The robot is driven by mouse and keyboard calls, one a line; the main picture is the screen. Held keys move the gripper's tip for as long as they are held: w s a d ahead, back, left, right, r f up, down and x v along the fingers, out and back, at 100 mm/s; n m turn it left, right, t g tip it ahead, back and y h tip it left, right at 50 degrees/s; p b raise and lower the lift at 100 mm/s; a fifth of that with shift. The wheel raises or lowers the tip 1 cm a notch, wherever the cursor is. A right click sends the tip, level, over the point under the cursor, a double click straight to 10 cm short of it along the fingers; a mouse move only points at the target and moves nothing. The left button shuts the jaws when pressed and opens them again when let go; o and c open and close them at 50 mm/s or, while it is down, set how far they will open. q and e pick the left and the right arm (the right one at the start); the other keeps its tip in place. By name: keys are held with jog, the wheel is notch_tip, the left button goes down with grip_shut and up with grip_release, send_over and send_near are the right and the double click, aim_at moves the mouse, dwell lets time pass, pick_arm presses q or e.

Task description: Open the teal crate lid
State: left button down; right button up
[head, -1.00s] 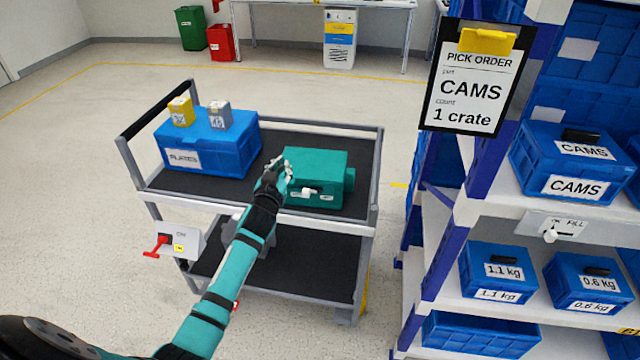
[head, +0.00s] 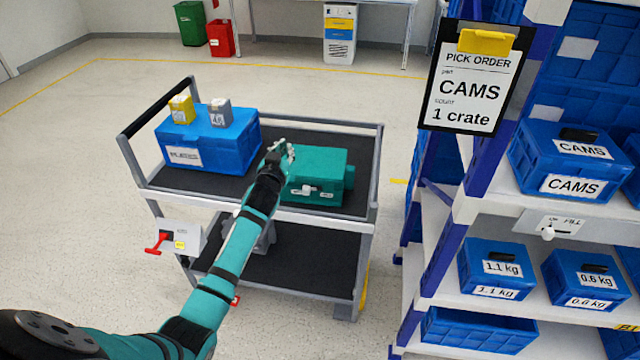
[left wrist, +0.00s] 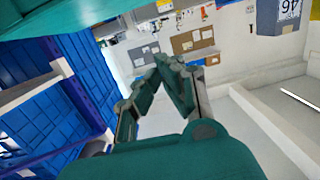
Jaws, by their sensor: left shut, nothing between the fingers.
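The teal crate (head: 322,178) stands on the upper shelf of the grey cart with its lid down. A small white latch or tab shows on its front. My left gripper (head: 284,150) is shut and empty at the crate's upper left corner; whether it touches the crate I cannot tell. In the left wrist view the left gripper's fingers (left wrist: 168,62) meet at the tips with nothing between them. A teal surface fills the upper left corner of that view. My right gripper is not in view.
A blue crate (head: 222,150) with a yellow box (head: 181,110) and a grey box (head: 219,112) on top stands left on the cart (head: 262,215). A red-handled switch box (head: 172,238) hangs at the cart's left. A shelf rack with blue crates (head: 572,160) stands at the right.

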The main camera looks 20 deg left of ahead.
pick_arm(q)
jog(key=shift+w+a+r, duration=0.25)
jog(key=shift+w+r, duration=0.15)
jog(key=shift+w, duration=0.4)
jog(key=shift+w+a+r, duration=0.25)
jog(key=shift+w+r, duration=0.15)
jog(key=shift+w, duration=0.35)
jog(key=b+x, duration=0.4)
jog(key=x, duration=0.2)
jog(key=shift+r, duration=0.55)
